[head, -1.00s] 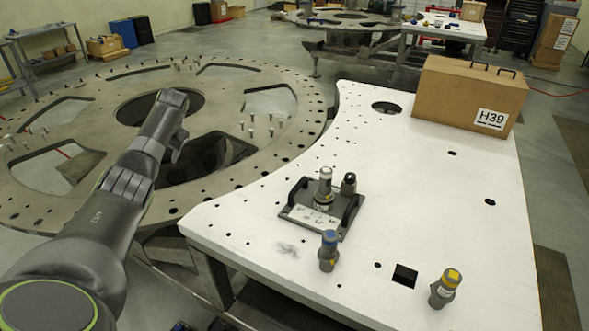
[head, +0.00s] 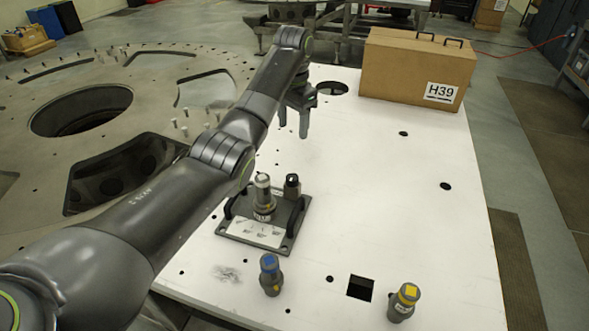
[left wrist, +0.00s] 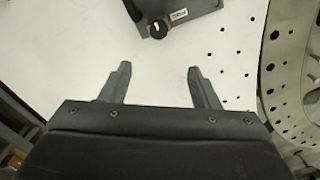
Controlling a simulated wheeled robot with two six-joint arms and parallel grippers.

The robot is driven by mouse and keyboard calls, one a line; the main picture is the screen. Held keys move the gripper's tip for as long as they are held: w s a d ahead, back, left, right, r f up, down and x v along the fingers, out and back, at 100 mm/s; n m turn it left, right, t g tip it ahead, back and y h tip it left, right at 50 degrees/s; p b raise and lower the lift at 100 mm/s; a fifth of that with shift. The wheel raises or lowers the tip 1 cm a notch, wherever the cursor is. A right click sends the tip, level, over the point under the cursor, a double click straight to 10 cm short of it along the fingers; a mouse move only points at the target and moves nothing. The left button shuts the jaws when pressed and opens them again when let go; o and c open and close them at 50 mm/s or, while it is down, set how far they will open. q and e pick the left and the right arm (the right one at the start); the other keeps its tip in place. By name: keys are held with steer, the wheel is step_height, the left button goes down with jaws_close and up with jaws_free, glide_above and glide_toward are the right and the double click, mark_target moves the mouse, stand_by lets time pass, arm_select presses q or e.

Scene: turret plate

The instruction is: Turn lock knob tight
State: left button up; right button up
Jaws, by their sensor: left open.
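The lock knob (head: 292,184) is a small black knob on the far right corner of a dark grey plate fixture (head: 289,243), on the white table. In the left wrist view the knob (left wrist: 158,29) is round and black with a white mark, beside a small label. A grey cylinder with a silver top (head: 263,196) stands upright in the fixture, left of the knob. My left gripper (head: 293,136) is open and empty, above the table beyond the fixture. In the left wrist view its fingers (left wrist: 157,84) are spread, with the knob ahead and apart from them. My right gripper is not in view.
A blue-topped cylinder (head: 270,274) and a yellow-topped one (head: 403,302) stand near the front of the white table (head: 400,200). A square hole (head: 360,287) lies between them. A cardboard box (head: 416,68) marked H39 stands at the back. The table's right middle is clear.

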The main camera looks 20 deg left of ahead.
arm_select(q)
steer(key=s+f+b, duration=0.2)
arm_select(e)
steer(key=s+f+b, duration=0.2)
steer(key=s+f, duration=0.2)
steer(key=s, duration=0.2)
arm_select(q)
steer(key=p, duration=0.3)
glide_above(292, 177)
step_height(292, 177, down, 8)
steer(key=shift+w+d+f, duration=0.1)
steer(key=f, duration=0.3)
steer(key=shift+s+f, duration=0.1)
steer(key=shift+s, duration=0.15)
step_height(292, 177, down, 2)
steer(key=shift+w+f+p, duration=0.1)
steer(key=shift+w+p, duration=0.05)
steer(key=shift+p, duration=0.2)
steer(key=shift+f, duration=0.55)
steer(key=shift+c, duration=0.8)
steer(key=c, duration=0.8)
steer(key=shift+c, duration=0.2)
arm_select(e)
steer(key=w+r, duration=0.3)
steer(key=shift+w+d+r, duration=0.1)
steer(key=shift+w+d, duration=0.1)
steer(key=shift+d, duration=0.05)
